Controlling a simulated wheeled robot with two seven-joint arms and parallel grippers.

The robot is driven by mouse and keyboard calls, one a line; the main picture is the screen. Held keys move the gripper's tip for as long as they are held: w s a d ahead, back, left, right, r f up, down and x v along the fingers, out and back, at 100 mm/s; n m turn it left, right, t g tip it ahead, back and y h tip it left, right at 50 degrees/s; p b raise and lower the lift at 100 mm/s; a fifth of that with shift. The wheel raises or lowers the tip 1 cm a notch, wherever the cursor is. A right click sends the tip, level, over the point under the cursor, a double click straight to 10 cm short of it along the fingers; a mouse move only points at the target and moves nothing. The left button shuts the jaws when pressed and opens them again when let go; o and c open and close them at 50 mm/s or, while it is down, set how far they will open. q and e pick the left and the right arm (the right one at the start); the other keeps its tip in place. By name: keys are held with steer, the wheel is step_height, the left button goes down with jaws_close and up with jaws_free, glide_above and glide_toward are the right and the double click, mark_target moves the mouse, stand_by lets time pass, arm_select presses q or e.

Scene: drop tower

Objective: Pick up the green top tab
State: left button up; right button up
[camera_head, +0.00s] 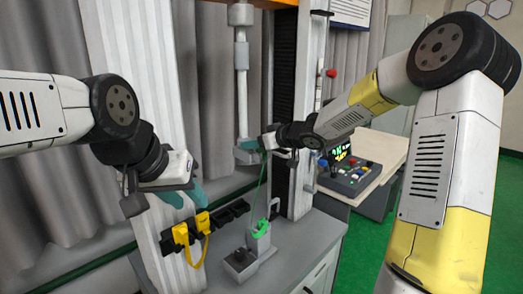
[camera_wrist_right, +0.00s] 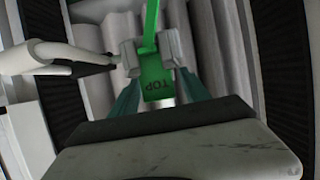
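The green top tab (camera_wrist_right: 157,88), marked TOP, is between the fingers of my right gripper (camera_wrist_right: 152,52) in the right wrist view. The fingertips press on it from both sides. In the head view, my right gripper (camera_head: 257,146) is beside the lower end of the tower's white rod (camera_head: 242,85). A green strap (camera_head: 261,172) runs from it down to a green piece (camera_head: 262,226) on the grey lower fixture. My left gripper (camera_head: 185,195) is open and empty, just above the yellow tabs (camera_head: 181,234).
The yellow tabs sit on a black rack (camera_head: 230,212) along the grey bench, with empty black holders to their right. A control box (camera_head: 350,177) with buttons stands on a table at the right. The tower's upright (camera_head: 290,110) rises behind my right gripper.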

jaws_close()
steer(key=shift+r, duration=0.1)
steer(key=shift+r, duration=0.5)
steer(key=shift+s+d+r, duration=0.15)
steer(key=shift+d+r, duration=0.15)
steer(key=shift+r, duration=0.35)
steer(key=shift+s+d+r, duration=0.15)
steer(key=shift+d+r, duration=0.15)
steer(key=shift+r, duration=0.3)
steer(key=s+d+r, duration=0.1)
steer(key=s+d, duration=0.8)
steer(key=d, duration=0.2)
steer(key=shift+d+r, duration=0.15)
steer(key=shift+d, duration=0.15)
steer(key=shift+s, duration=0.1)
steer(key=shift+r, duration=0.15)
